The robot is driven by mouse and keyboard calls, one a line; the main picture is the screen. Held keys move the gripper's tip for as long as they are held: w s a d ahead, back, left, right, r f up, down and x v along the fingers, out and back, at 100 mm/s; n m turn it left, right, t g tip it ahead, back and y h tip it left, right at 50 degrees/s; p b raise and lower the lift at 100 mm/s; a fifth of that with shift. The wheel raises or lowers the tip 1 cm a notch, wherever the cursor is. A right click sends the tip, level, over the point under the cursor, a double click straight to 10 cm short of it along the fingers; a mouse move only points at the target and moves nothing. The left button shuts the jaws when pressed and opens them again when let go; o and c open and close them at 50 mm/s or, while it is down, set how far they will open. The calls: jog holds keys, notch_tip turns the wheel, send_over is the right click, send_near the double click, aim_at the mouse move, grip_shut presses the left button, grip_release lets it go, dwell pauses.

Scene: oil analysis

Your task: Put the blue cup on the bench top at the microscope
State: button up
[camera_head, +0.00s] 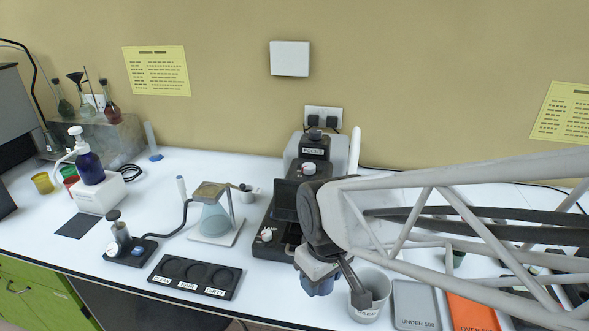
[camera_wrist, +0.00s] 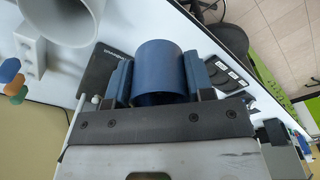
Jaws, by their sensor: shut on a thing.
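The blue cup (camera_head: 320,288) is between the fingers of my gripper (camera_head: 326,275) in front of the microscope. In the wrist view the cup (camera_wrist: 158,68) sits between the two blue-grey fingers of my gripper (camera_wrist: 158,84), which are shut on it. In the head view the gripper and arm hide part of the cup, so I cannot tell whether its base touches the white bench top (camera_head: 255,290). The dark microscope (camera_head: 282,215), with a part labelled FOCUS, stands behind the gripper. My arm hides its right side.
A white cup labelled USED (camera_head: 368,310) stands close to the right of the blue cup. A grey UNDER 500 tray (camera_head: 414,303) and an orange tray (camera_head: 472,312) lie farther right. A black three-well tray (camera_head: 195,277) and a flask stand (camera_head: 214,220) are to the left.

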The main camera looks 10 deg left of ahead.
jog(key=s+a, duration=0.4)
jog(key=s, duration=0.1)
notch_tip(320, 180, down, 11)
jog(key=shift+w+a+m, duration=0.15)
jog(key=shift+w+m, duration=0.1)
jog(key=shift+m, duration=0.05)
dwell(0.4)
send_over(264, 288)
jog(key=shift+s+f, duration=0.2)
jog(key=shift+f, duration=0.6)
dwell(0.3)
jog(key=shift+f, duration=1.75)
jog(key=shift+f, duration=0.1)
